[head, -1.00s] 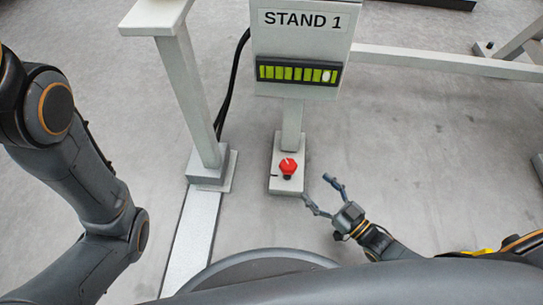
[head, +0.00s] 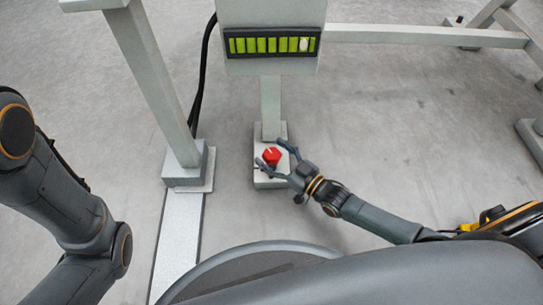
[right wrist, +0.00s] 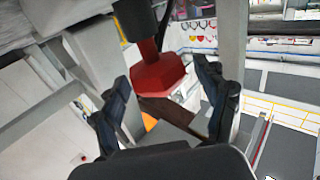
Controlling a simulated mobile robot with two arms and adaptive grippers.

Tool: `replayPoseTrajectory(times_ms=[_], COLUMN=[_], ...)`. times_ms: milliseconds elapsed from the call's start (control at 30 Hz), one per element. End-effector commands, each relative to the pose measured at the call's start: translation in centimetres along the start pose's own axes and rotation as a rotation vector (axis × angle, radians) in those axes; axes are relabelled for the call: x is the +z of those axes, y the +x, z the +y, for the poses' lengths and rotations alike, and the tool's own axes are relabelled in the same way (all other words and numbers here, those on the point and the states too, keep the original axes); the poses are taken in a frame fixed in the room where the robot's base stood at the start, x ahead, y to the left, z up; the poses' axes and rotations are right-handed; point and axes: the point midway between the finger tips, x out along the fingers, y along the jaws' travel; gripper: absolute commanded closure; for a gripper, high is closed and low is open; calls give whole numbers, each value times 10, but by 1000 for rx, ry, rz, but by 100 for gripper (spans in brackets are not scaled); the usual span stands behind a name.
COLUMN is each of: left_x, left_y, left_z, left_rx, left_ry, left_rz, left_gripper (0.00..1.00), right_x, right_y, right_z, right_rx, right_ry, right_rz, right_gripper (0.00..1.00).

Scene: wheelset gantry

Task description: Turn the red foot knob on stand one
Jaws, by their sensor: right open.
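The red foot knob (head: 271,156) sits on the pale foot block (head: 263,181) at the base of the stand's post. In the right wrist view the red knob (right wrist: 158,76) shows large, with a dark stem. My right gripper (head: 274,154) is open, with one finger on each side of the knob. In the right wrist view the gripper's fingers (right wrist: 163,92) stand apart with the knob between them, and I see a gap on both sides. My left arm shows at the left, but its gripper is out of view.
Above the knob stands a panel with a row of green cells (head: 272,44). A pale post (head: 155,85) with a square foot stands to the left, with black cables (head: 204,80) beside it.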

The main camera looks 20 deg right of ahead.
Motion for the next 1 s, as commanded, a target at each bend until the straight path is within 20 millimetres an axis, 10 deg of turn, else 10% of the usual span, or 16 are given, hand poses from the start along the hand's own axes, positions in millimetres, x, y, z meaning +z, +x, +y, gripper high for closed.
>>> replayPoseTrajectory(times_ms=[333, 633, 1000], left_x=[0, 0, -2], left_y=[-2, -2, -9], left_z=[0, 0, 1], left_rx=[0, -1, -1], left_ry=[0, 1, 1], left_rz=[-1, -2, -3], left_gripper=[52, 52, 52], right_x=[0, 0, 1], right_y=[5, 4, 5], right_z=[0, 0, 1], right_rx=[0, 0, -62], right_ry=[0, 0, -6], right_rz=[-1, -1, -1], right_gripper=[26, 81, 81])
